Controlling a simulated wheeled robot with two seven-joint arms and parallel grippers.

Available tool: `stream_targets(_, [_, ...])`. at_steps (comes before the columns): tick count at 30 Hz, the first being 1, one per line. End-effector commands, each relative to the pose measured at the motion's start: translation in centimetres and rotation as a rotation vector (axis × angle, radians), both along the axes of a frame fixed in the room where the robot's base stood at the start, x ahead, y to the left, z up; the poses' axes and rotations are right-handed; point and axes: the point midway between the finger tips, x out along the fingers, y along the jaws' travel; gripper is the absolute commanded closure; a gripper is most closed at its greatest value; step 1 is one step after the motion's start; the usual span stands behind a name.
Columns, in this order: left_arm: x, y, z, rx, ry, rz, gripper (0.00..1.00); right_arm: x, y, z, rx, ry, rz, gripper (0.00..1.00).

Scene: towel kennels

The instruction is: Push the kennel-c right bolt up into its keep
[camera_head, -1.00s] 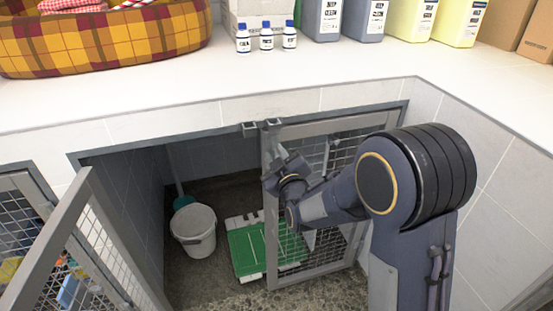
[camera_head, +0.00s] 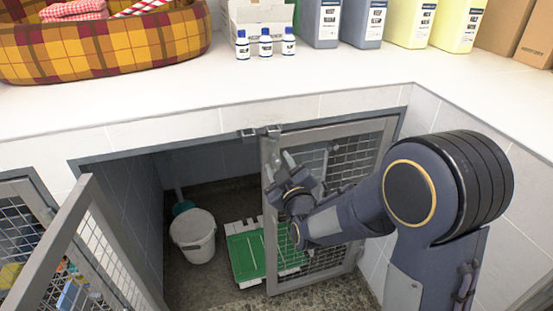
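The right mesh door (camera_head: 330,283) of the kennel stands in the right part of the opening and looks shut or nearly so. Two small metal brackets, a left one (camera_head: 249,134) and a right one (camera_head: 274,131), sit on the frame above its free edge; the right one looks like its keep. My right gripper (camera_head: 279,165) is in front of the door's upper left stile, its two pale fingers apart with nothing clearly between them. The right bolt cannot be made out, with my gripper over that part of the stile. My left gripper is out of view.
The left mesh door (camera_head: 52,243) stands swung outward. Inside the kennel are a white bucket (camera_head: 195,238) and a green-and-white panel (camera_head: 245,256). A white counter (camera_head: 230,95) overhangs above, with a plaid basket (camera_head: 105,45), small bottles (camera_head: 265,48) and large jugs.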

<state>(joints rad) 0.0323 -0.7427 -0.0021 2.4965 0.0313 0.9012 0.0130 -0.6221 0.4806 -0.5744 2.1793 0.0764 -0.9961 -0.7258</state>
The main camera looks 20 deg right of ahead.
Motion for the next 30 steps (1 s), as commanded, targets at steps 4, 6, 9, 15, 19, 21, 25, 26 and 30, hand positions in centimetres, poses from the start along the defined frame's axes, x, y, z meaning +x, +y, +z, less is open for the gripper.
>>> stream_targets(4, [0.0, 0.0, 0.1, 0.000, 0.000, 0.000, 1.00, -2.5, 0.0, 0.1, 0.002, 0.000, 0.001, 0.60])
stream_targets(6, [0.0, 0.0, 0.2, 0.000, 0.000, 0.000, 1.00, -3.3, -0.1, 0.1, 0.000, -0.002, 0.001, 0.60])
stream_targets(9, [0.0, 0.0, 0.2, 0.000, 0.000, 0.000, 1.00, -4.0, -0.1, 0.1, -0.001, -0.002, 0.001, 0.60])
stream_targets(15, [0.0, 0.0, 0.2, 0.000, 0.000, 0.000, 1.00, -4.2, -0.1, 0.1, -0.001, -0.003, 0.001, 0.60])
stream_targets(19, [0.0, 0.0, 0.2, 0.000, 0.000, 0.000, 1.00, -4.2, -0.1, 0.1, -0.001, -0.002, 0.000, 0.60])
stream_targets(21, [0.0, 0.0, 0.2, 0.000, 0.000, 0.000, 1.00, -4.2, -0.1, 0.1, -0.001, -0.002, 0.000, 0.60])
stream_targets(25, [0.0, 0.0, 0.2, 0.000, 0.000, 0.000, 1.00, -4.3, -0.4, 0.0, 0.017, 0.012, -0.001, 0.60])
stream_targets(26, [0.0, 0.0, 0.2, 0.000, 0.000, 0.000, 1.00, -4.4, -0.6, -0.1, 0.033, 0.027, -0.001, 0.60])
stream_targets(30, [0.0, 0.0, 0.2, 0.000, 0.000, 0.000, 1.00, -5.8, -2.1, -0.9, 0.205, 0.173, 0.000, 0.60])
